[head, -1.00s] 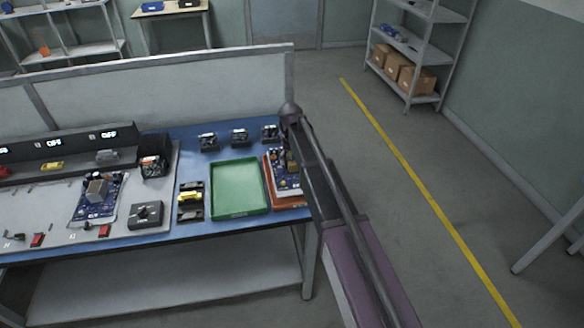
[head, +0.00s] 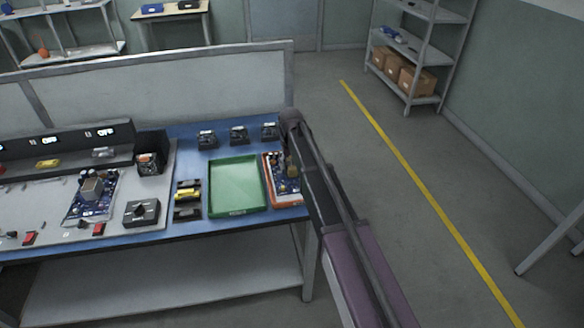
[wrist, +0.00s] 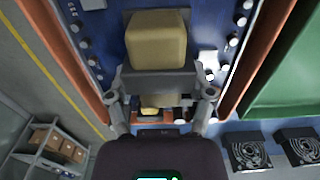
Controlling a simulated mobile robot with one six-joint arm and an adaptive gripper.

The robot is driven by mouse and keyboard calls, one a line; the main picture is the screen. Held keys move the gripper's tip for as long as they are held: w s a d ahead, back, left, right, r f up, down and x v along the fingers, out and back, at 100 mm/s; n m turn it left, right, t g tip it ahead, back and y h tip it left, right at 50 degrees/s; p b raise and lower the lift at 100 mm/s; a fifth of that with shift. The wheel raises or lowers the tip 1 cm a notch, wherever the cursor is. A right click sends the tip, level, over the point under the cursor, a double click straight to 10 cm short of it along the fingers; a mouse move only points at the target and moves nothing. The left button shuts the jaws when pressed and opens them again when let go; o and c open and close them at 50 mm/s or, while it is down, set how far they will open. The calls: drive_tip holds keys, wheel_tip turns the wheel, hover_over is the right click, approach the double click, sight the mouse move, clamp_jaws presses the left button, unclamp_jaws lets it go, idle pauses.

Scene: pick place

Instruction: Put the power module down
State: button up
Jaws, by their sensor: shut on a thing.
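The power module looks like a blue circuit board (head: 284,187) with a tan block standing on it. It is at the right end of the bench, inside or just above a shallow orange tray (head: 299,204). In the wrist view the board (wrist: 105,45) lies between the tray's orange walls (wrist: 262,62). My gripper (wrist: 158,82) is shut on the module around its tan block (wrist: 155,40). In the head view my arm partly hides the tray's right side. Whether the board rests on the tray floor I cannot tell.
A green tray (head: 238,186) stands close left of the orange one. Several dark fan units (head: 239,135) line the bench behind. Another blue board with a block (head: 90,198) lies on the grey panel at left.

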drive_tip(key=shift+f, duration=0.1)
idle(0.3)
drive_tip(key=o, duration=1.3)
wheel_tip(320, 180, up, 12)
drive_tip(key=p, duration=1.2)
drive_tip(key=s+d+m, duration=0.3)
drive_tip(key=s+d, duration=2)
drive_tip(key=s, duration=0.3)
drive_tip(key=shift+d, duration=0.25)
